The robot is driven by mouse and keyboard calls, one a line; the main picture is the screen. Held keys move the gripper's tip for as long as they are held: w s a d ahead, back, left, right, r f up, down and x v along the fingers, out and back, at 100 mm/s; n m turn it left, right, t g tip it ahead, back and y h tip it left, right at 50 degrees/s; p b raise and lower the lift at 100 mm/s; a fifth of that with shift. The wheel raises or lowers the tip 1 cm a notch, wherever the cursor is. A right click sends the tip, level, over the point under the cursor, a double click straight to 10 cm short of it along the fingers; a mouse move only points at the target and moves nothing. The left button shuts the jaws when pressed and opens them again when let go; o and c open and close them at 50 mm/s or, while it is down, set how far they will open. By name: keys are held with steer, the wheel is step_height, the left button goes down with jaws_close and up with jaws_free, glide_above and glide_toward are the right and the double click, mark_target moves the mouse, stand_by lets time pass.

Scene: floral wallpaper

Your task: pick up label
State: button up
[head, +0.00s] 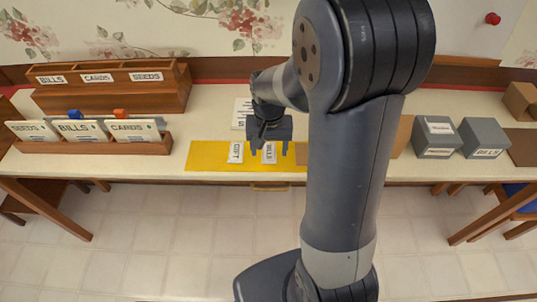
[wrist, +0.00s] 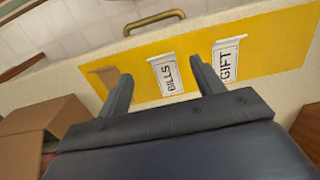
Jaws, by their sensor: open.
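Two white labels lie on the yellow mat (head: 208,155). One reads GIFT (head: 236,152) and the other BILLS (head: 269,157). In the wrist view the BILLS label (wrist: 167,78) lies between my fingers in the picture, and the GIFT label (wrist: 227,62) is to the right, just past the right fingertip. My gripper (head: 270,149) is open and empty, pointing down at the mat around the BILLS label; it also shows in the wrist view (wrist: 159,70). I cannot tell how high the fingertips are above the mat.
A wooden rack (head: 115,99) marked BILLS, CARDS and SEEDS stands at the back left. A wooden tray (head: 152,147) with upright cards stands before it. Grey boxes (head: 483,139) stand at the right. A drawer handle (wrist: 154,22) is on the table front. An open cardboard box (wrist: 40,125) is nearby.

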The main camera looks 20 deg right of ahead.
mark_target(269, 162)
steer(key=shift+f, duration=2.75)
steer(key=shift+c, duration=0.4)
steer(key=c, duration=1)
steer(key=shift+o, duration=0.2)
